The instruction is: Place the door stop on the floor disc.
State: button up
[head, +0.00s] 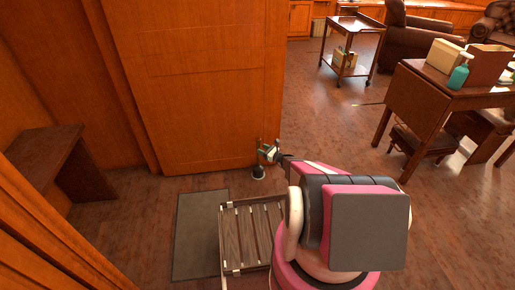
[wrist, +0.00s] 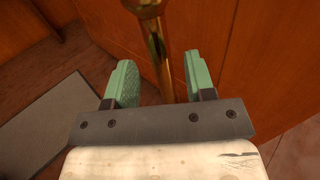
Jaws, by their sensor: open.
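My gripper (head: 268,152) is open, low in front of the large wooden panel in the head view. In the wrist view its two green fingers (wrist: 160,82) stand apart on either side of a shiny brass post (wrist: 158,45) with a rounded knob at the top of the picture. The post looks like the door stop; I see no finger clearly pressed on it. In the head view a small dark round base (head: 258,173) stands on the floor just below the gripper. I cannot tell whether this is the post's foot or the floor disc.
A grey mat (head: 192,245) and a slatted wooden rack (head: 229,245) lie in front of the wooden panel (head: 205,90). A low bench (head: 45,148) stands at left. A trolley (head: 347,72) and a table (head: 421,88) with boxes stand at right. The floor between is clear.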

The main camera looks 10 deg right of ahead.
jog(key=v, duration=0.6)
jog(key=s+a+r+n+g+h, duration=0.2)
jog(key=s+a+r+n+g, duration=0.85)
jog(key=s+r+n, duration=0.4)
jog(key=s+d+r+n+g+h, duration=0.2)
jog(key=s+r+n+h, duration=0.8)
jog(key=r, duration=0.7)
jog(key=s+d+n, duration=0.1)
jog(key=s+n, duration=0.1)
jog(key=s, duration=0.2)
jog(key=shift+s+d+h, duration=0.25)
jog(key=shift+s+h, duration=0.15)
jog(key=shift+r+n, duration=0.15)
jog(key=shift+n, duration=0.1)
